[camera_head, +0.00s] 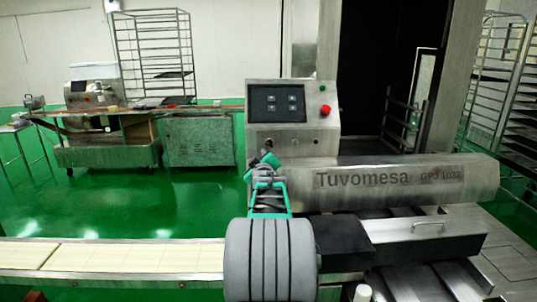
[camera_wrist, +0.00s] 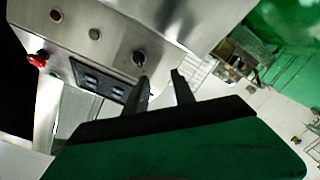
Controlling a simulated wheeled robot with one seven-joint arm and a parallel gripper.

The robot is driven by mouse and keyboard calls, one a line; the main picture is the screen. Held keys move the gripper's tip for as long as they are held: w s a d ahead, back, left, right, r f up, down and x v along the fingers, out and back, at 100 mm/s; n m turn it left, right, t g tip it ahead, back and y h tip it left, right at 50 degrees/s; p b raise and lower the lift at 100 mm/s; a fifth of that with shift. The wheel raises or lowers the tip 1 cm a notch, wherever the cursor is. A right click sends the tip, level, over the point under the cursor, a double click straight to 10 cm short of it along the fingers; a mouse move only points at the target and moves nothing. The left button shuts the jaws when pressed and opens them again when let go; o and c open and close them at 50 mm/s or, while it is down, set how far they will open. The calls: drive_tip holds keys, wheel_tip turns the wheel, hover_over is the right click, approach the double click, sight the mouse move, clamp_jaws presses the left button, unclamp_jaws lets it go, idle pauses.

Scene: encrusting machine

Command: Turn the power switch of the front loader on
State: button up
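The steel machine marked Tuvomesa (camera_head: 405,180) has a control box with a dark screen (camera_head: 276,104). In the wrist view a dark round knob (camera_wrist: 140,58) in a pale ring sits on the steel face beside the screen (camera_wrist: 100,80). It looks like a rotary switch; its setting is too small to read. My gripper (camera_head: 263,158) is in front of the box's lower left part and hides some of it. In the wrist view my gripper (camera_wrist: 160,76) has its two dark fingers apart with nothing between them. The left fingertip is close to the knob; contact cannot be told.
A red button (camera_head: 325,110) protrudes from the control box and shows in the wrist view (camera_wrist: 37,59). Other small round buttons (camera_wrist: 95,33) are on the steel face. A pale conveyor (camera_head: 140,256) runs along the front left. Green floor (camera_head: 120,205) lies open behind it.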

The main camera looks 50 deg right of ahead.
sight(268, 144)
drive_tip(key=shift+h, duration=0.6)
drive_tip(key=d, duration=0.1)
drive_tip(key=s+d, duration=0.1)
drive_tip(key=d+r, duration=0.1)
drive_tip(key=shift+s+d, duration=0.35)
drive_tip(key=shift+d, duration=0.05)
drive_tip(key=p+x, duration=0.1)
drive_tip(key=x, duration=0.6)
drive_tip(key=shift+w+p, duration=0.2)
drive_tip(key=shift+p, duration=0.2)
clamp_jaws()
